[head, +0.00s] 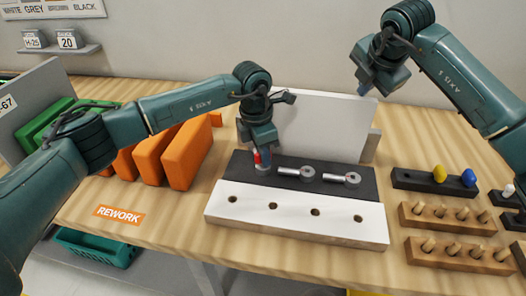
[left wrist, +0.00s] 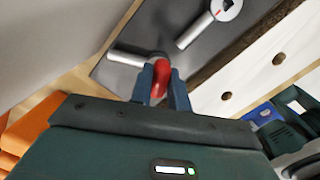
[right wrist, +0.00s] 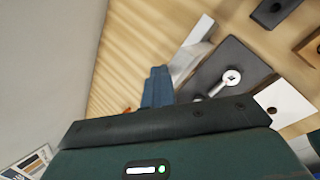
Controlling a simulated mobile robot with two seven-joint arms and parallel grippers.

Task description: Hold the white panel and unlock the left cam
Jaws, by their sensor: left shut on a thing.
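The white panel (head: 322,126) stands upright at the back of the worktop, behind a dark strip (head: 226,171). The left cam (head: 263,168) sits at the strip's left end. My left gripper (head: 262,155) is over it, its fingers shut on a red part, which shows between them in the left wrist view (left wrist: 160,78). The fingers hide much of this cam; a silver cylinder (left wrist: 127,56) shows beside them. My right gripper (head: 364,89) is near the panel's top right edge. Its fingers look together in the right wrist view (right wrist: 158,86); I cannot tell whether they touch the panel.
Two other silver cams (head: 307,173) lie along the strip. In front is a white board (head: 292,218) with several holes. Orange blocks (head: 186,153) stand to the left. Peg racks (head: 447,218) and a dark holder (head: 410,180) are to the right.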

